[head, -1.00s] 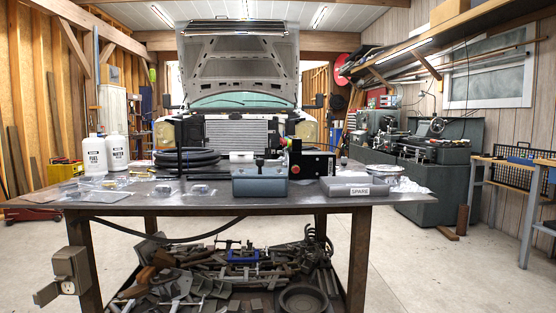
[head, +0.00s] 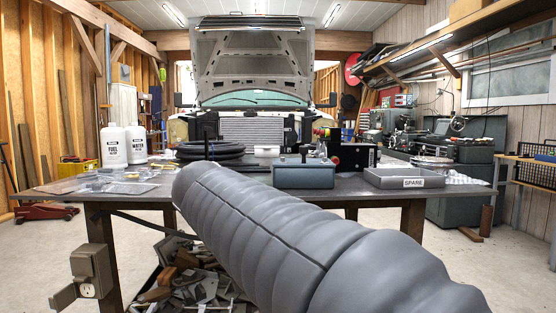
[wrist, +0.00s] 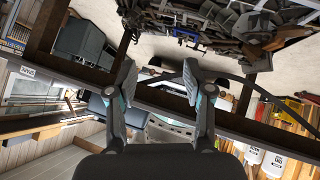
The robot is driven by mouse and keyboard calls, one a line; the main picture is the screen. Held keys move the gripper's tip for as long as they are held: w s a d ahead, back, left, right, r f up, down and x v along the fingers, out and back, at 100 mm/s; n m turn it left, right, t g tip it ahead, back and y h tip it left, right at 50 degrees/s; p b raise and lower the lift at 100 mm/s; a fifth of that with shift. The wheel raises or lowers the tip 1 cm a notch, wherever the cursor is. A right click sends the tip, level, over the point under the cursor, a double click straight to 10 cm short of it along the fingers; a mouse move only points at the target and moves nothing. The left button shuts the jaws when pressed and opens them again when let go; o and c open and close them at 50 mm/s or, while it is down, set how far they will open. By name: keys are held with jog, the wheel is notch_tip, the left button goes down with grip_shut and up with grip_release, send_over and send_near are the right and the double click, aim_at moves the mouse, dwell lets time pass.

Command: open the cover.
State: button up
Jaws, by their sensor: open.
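A beige electrical box (head: 92,271) is fixed to the table's left front leg, with an outlet face showing. A small flap (head: 62,297) sticks out at its lower left. I cannot tell which of these is the cover meant. My gripper is hidden in the head view behind my grey-sleeved arm. In the wrist view, which is upside down, my gripper (wrist: 160,90) is open and empty, pointing toward the table's front edge.
The steel table (head: 140,190) carries a grey tray (head: 413,178) labelled SPARE, a black hose coil (head: 210,150) and two white jugs (head: 114,148). Metal scrap (head: 185,275) fills the lower shelf.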

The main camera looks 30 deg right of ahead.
jog(key=w+d+r+m+h+b, duration=0.3)
jog(key=w+d+r+m+h, duration=0.3)
jog(key=w+r, duration=0.3)
jog(key=m+g+h+b, duration=0.2)
jog(key=m+g+h, duration=0.1)
jog(key=m+h, duration=0.15)
send_near(301, 147)
jog(key=shift+y, duration=0.25)
jog(key=d, duration=0.3)
jog(key=w+d+p, duration=0.1)
jog(key=d, duration=0.7)
jog(key=shift+w+r+p, duration=0.2)
jog(key=shift+w+p, duration=0.15)
jog(key=shift+p, duration=0.05)
grip_shut()
